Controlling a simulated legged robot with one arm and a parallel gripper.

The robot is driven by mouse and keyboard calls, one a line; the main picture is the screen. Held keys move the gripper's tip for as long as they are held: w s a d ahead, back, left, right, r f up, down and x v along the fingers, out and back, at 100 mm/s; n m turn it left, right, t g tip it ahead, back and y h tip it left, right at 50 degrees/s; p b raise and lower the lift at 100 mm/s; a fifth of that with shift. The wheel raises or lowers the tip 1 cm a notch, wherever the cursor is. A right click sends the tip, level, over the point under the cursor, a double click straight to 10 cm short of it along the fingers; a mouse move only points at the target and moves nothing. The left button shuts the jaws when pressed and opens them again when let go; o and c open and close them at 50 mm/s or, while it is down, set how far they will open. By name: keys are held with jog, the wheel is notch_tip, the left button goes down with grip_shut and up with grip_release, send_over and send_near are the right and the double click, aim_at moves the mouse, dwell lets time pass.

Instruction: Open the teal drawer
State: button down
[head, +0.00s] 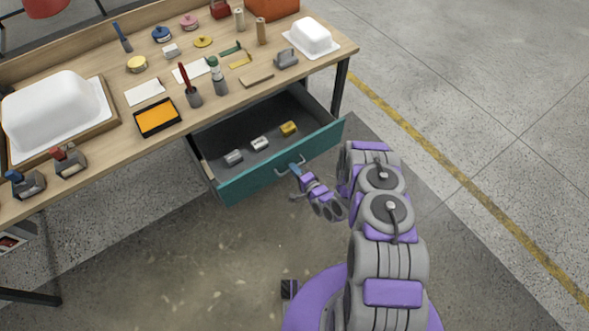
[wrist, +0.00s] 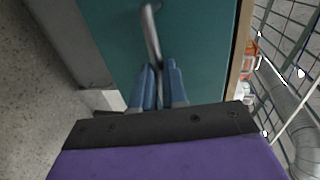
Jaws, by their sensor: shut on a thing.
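The teal drawer (head: 258,178) sits under the wooden workbench and is pulled well out, with its dark inside showing. Its metal handle (head: 291,164) is on the teal front. My gripper (head: 296,170) is at the handle with its blue fingers shut on it. In the wrist view the handle (wrist: 151,32) runs down between the two fingers of my gripper (wrist: 159,80), in front of the teal drawer front (wrist: 200,40). The far ends of the grip are partly hidden by the fingers.
A bench leg (head: 339,90) stands right of the drawer. The floor in front is clear.

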jog(key=shift+f, duration=0.2)
jog(key=c, duration=1.2)
grip_release()
jog(key=shift+o, duration=0.2)
jog(key=shift+r, duration=0.1)
jog(key=p+v, duration=0.3)
jog(key=v, duration=1.4)
jog(key=shift+p, duration=0.4)
jog(key=shift+d, duration=0.1)
